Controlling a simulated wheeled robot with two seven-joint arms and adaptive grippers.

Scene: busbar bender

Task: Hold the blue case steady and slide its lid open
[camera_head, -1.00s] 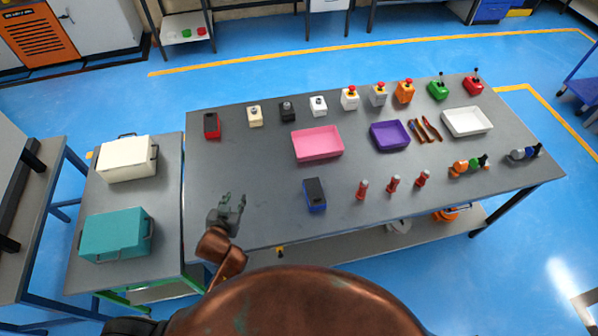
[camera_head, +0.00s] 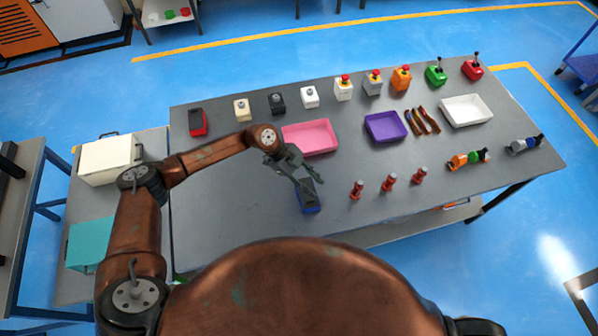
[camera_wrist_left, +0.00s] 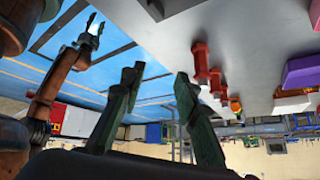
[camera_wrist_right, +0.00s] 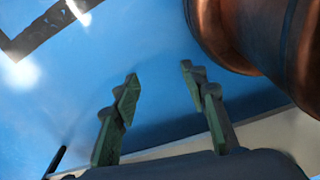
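The blue case (camera_head: 310,208) with its dark lid lies near the front edge of the grey table in the head view. My left gripper (camera_head: 315,188) is just above or at it and hides part of its top. I cannot tell whether they touch. In the left wrist view the left gripper's fingers (camera_wrist_left: 157,78) are apart with nothing between them; the case is not clearly seen there. My right gripper (camera_wrist_right: 158,80) is open and empty over the blue floor in the right wrist view, outside the head view.
A pink tray (camera_head: 310,138) lies behind the case, and a purple tray (camera_head: 386,127) farther right. Several red posts (camera_head: 389,183) stand right of the case. Small boxes and button units line the back. The table left of the case is bare.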

